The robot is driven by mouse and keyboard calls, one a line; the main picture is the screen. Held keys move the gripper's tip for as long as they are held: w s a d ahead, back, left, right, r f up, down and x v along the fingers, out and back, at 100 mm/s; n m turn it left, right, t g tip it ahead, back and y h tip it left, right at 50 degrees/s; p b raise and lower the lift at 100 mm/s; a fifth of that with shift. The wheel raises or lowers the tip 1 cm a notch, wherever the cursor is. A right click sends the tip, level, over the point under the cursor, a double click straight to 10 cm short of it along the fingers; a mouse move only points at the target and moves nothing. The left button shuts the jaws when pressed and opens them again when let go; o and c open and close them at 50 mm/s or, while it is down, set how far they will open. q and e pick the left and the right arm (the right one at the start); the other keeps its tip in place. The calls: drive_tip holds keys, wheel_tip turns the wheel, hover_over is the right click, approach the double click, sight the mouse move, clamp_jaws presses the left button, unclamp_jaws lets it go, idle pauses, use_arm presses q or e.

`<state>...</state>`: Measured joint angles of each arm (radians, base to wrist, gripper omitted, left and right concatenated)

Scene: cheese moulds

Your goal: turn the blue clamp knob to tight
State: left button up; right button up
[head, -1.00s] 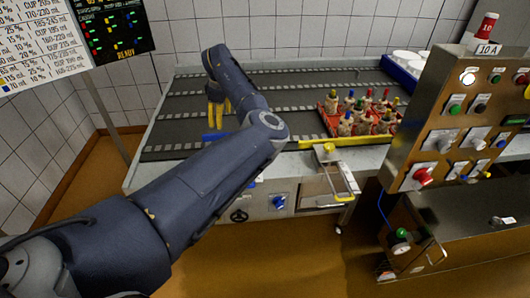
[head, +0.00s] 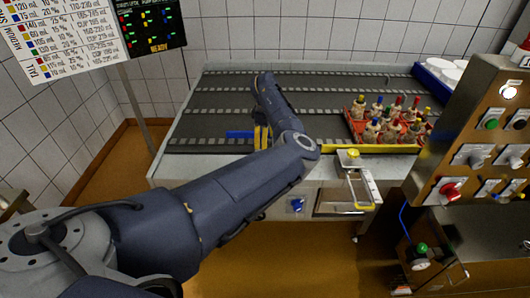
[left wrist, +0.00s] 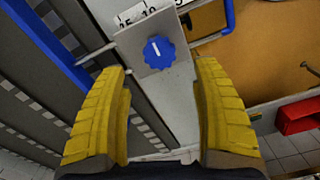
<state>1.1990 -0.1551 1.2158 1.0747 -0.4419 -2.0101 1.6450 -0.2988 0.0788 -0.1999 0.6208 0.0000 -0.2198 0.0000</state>
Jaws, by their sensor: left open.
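The blue clamp knob (left wrist: 160,51) shows in the left wrist view. It is lobed, has a white line pointing roughly up, and sits on a pale grey plate (left wrist: 145,60) beside a number scale. My left gripper (left wrist: 164,85) is open, its two yellow fingers apart, with the knob beyond and between them; nothing is held. In the head view the left gripper (head: 262,138) is over the front part of the conveyor table, partly behind my own arm. I cannot make out the clamp knob for certain there. My right gripper is not in view.
A blue rail (head: 240,134) lies just left of the gripper. A red crate (head: 357,125) of bottles with coloured tops stands on the table at right. A control panel (head: 480,150) stands far right.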

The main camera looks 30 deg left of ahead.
use_arm(q)
drive_tip(key=shift+f, duration=3.25)
drive_tip(key=shift+c, duration=0.5)
drive_tip(key=c, duration=1.1)
